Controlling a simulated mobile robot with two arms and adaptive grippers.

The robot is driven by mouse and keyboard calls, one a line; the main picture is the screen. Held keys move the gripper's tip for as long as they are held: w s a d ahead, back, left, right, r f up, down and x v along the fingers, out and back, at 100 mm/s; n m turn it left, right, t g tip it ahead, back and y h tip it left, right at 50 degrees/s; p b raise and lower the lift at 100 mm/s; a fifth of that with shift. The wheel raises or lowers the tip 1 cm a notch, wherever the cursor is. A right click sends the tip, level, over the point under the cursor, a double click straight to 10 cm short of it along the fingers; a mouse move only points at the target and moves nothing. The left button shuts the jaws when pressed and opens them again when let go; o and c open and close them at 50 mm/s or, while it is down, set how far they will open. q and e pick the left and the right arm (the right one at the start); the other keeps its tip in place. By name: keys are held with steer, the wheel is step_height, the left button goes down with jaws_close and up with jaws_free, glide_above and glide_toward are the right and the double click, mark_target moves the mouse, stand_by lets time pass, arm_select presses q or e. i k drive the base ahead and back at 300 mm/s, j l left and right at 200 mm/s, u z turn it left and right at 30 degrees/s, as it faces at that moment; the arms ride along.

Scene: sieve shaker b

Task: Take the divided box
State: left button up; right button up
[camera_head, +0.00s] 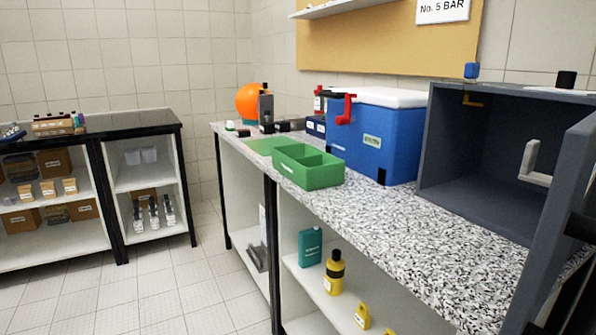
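The divided box (308,177) is a green open-topped box with inner walls that make compartments. It stands upright on the speckled counter (400,232), close to its front edge, in front of a blue cooler box. It looks empty from here, though the floors of its compartments are partly hidden by its walls. Neither of my grippers shows in the head view.
A blue cooler (403,140) with a white lid stands behind the box. A dark grey open cabinet (462,188) stands to the right, its door (560,215) swung out. An orange ball (248,103) and black items are at the far end. The front counter stretch is clear.

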mark_target(311, 169)
steer(key=i+j+z, duration=0.1)
steer(key=z, duration=0.3)
steer(key=j+z, duration=0.25)
steer(key=z, duration=0.15)
steer(key=i+j+z, duration=0.1)
steer(key=z, duration=0.3)
steer(key=j+z, duration=0.4)
steer(key=l, duration=0.1)
